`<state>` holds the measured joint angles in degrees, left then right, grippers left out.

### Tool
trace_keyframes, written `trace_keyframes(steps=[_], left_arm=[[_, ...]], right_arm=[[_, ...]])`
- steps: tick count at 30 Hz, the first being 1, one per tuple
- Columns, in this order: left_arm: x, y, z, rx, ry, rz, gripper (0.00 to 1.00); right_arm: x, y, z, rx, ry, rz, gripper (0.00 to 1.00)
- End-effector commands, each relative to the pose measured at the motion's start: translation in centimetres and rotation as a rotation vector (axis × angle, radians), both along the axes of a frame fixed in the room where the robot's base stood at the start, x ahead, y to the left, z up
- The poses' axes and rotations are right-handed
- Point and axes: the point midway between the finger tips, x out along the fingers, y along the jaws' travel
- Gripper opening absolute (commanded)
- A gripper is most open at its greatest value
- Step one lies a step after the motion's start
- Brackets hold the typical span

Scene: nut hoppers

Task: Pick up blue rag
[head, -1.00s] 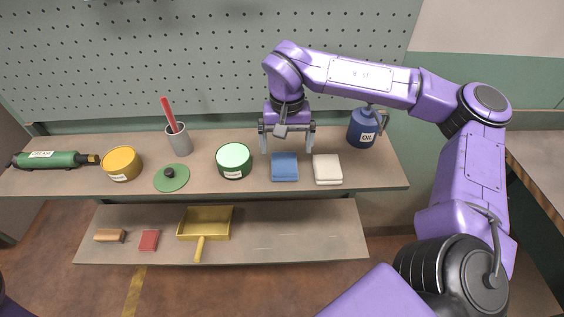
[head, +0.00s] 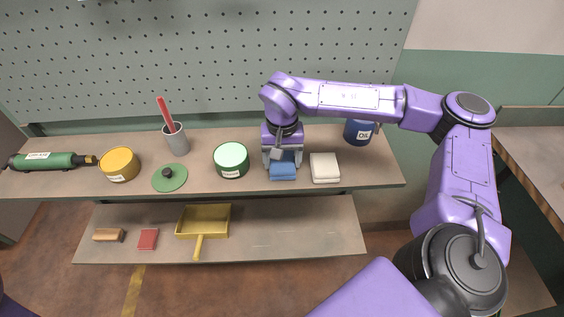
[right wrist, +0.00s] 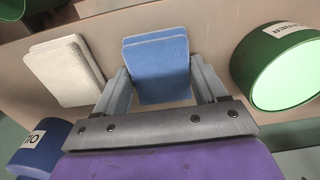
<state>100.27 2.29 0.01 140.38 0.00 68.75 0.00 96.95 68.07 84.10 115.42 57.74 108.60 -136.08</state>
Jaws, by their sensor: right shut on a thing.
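The blue rag (head: 283,172) is a folded stack on the upper shelf, between a green tin and a white rag. My right gripper (head: 283,161) is down over it from above, its fingers on either side of it. In the right wrist view the blue rag (right wrist: 157,62) sits between the two fingers of my right gripper (right wrist: 160,84), which are shut on it. In the head view the gripper hides the rag's back part. I cannot tell if the rag is clear of the shelf. My left gripper is not in view.
The white rag (head: 325,168) lies close on the right, the green tin (head: 231,160) on the left. A blue oil can (head: 358,132) stands behind on the right. The upper shelf (head: 220,184) backs onto a pegboard (head: 200,60). A yellow dustpan (head: 203,222) is below.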

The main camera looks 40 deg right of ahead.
Motion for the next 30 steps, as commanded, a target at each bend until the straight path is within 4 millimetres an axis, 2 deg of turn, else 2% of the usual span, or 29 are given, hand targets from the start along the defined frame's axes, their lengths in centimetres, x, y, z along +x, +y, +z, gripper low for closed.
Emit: trace_keyframes(steps=[6, 11, 18, 24, 30], left_arm=[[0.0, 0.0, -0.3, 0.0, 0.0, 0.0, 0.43], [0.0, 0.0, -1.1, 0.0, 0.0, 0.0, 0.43], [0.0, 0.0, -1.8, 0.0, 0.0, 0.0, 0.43], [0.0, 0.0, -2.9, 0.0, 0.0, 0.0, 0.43], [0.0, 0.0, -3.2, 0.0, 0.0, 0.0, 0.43]], right_arm=[[0.1, 0.0, 0.6, 0.0, -0.002, 0.0, 0.42], [0.1, 0.0, 3.0, -0.001, -0.008, 0.001, 0.42], [-5.2, 1.0, 9.5, 0.0, -0.01, 0.003, 0.42], [-10.7, 2.1, 11.5, -0.001, -0.007, 0.002, 0.42], [-13.4, 2.6, 12.8, 0.0, -0.001, 0.0, 0.42]])
